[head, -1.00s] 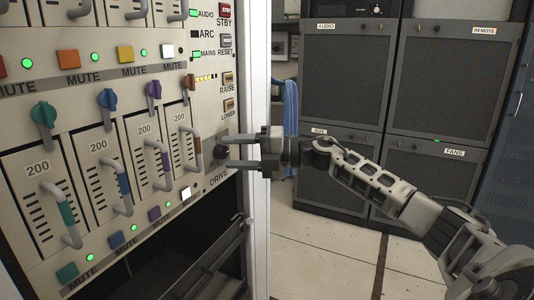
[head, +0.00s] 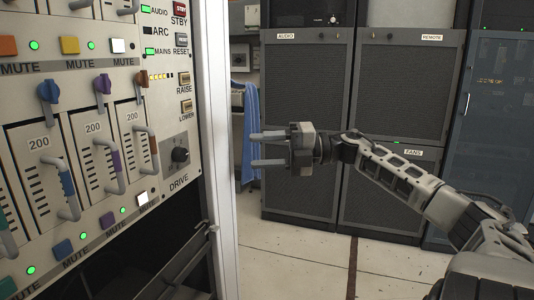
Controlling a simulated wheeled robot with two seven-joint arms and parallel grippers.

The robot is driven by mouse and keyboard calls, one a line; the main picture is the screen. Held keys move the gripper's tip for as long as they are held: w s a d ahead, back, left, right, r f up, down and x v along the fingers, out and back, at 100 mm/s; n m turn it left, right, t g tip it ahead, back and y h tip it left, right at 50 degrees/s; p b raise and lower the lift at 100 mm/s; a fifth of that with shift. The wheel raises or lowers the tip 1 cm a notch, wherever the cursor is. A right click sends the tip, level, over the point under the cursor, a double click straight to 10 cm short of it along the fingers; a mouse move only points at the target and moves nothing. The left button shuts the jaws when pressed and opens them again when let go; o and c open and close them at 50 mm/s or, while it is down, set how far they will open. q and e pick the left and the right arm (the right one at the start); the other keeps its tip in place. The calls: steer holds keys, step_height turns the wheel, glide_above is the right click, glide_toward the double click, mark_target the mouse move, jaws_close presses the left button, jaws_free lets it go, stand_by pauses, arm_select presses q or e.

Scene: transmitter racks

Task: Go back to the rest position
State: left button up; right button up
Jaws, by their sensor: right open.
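My right gripper (head: 268,149) is open and empty, with its two fingers pointing left. It hangs in free space to the right of the rack's white edge post, apart from the panel. My left gripper is not in view.
The white edge post (head: 215,150) stands between the panel and my right gripper. A blue cloth (head: 247,125) hangs behind the fingers. Dark cabinets marked AUDIO (head: 306,90) and REMOTE (head: 404,90) stand at the back. The pale floor (head: 300,255) in front of them is clear.

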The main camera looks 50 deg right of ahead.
steer(key=shift+s+d, duration=0.2)
stand_by(0.5)
steer(key=s+a+f+m+t+h+p, duration=0.15)
steer(key=a+f+m+h, duration=0.25)
steer(key=a+f+m, duration=0.55)
steer(key=s+a+f+m+t+h+p, duration=0.1)
steer(key=s+a+f+m+t+h, duration=0.3)
steer(key=f+m, duration=0.95)
steer(key=s+a+f+m+g, duration=0.2)
steer(key=s+a+f+g, duration=0.1)
steer(key=a, duration=0.6)
steer(key=s+a+f+m+g, duration=0.2)
steer(key=s+a+f+g, duration=0.2)
steer(key=s+a+f, duration=0.2)
steer(key=a+f, duration=0.2)
steer(key=a, duration=0.2)
steer(key=shift+s+a+f+h, duration=0.15)
steer(key=shift+f+h, duration=0.1)
steer(key=shift+h, duration=0.05)
